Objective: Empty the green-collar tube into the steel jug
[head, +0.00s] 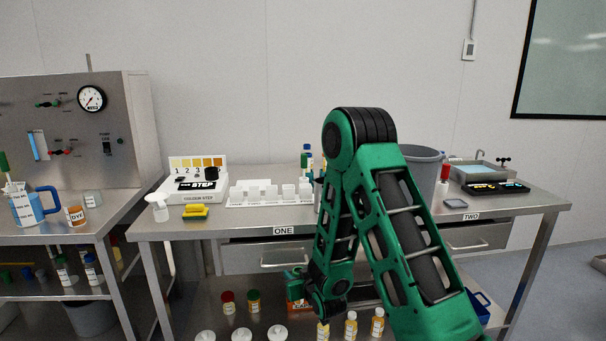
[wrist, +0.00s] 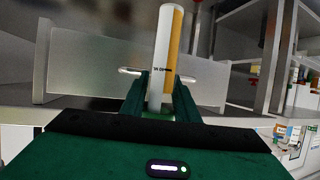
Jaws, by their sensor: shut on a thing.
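In the wrist view my gripper (wrist: 160,98) is shut on a white tube (wrist: 163,50) with an orange-yellow stripe and small dark print. A pale green band shows low on the tube between the fingers, so it looks like the green-collar tube. The tube stands out from the jaws in front of a drawer front with a bar handle. In the head view my arm folds down in front of the bench, and the tube cannot be made out there. I cannot make out a steel jug in either view; my arm covers part of the bench top.
A blue-handled jug (head: 27,208) stands on the left bench. Drawer handles (head: 285,263) stick out at the front.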

